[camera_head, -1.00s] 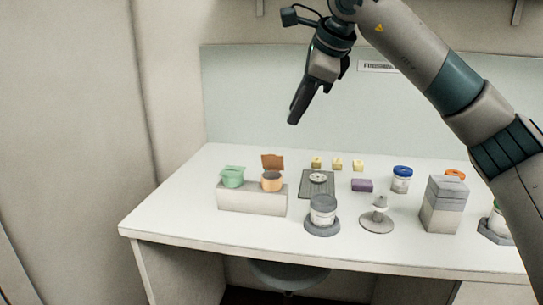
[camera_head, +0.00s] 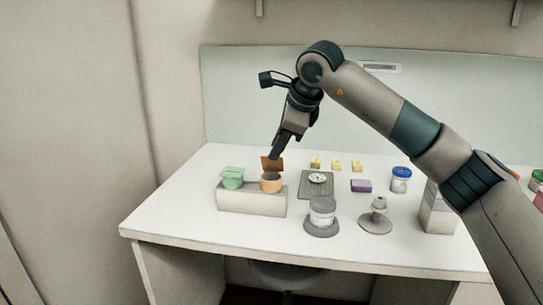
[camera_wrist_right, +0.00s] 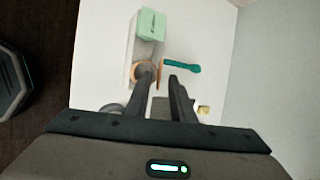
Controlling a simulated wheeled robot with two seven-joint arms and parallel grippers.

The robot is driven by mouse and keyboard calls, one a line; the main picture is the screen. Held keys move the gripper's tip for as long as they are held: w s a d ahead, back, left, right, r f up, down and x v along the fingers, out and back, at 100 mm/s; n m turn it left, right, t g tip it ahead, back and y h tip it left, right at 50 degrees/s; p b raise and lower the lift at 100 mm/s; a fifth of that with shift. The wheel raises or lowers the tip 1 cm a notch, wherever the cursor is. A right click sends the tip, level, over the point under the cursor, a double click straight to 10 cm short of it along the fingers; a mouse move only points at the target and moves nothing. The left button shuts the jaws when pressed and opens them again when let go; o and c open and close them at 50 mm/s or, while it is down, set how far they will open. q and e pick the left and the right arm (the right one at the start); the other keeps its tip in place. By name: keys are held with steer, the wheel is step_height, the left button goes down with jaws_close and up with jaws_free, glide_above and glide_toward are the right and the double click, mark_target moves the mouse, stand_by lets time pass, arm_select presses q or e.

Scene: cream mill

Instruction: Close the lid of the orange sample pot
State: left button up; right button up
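The orange sample pot (camera_head: 271,186) stands on the right part of a pale raised block (camera_head: 250,203), its lid (camera_head: 271,164) standing up open at the back of the rim. My right gripper (camera_head: 274,155) points down at the lid's top edge in the head view. In the right wrist view its two fingers (camera_wrist_right: 162,76) are apart, with the lid seen nearly edge-on around the gap and the orange pot (camera_wrist_right: 139,72) partly behind the left finger. I cannot tell whether a finger touches the lid. My left gripper is not in view.
A green pot (camera_head: 232,180) with its lid near shut stands left on the same block. A teal long object (camera_wrist_right: 182,66) lies beyond the lid in the wrist view.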

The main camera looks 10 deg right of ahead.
mark_target(272, 163)
steer(key=x, duration=0.4)
steer(key=shift+w+a+f, duration=0.15)
steer(key=shift+w+f, duration=0.05)
steer(key=shift+f, duration=0.3)
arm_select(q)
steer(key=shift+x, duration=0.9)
arm_select(e)
jaws_close()
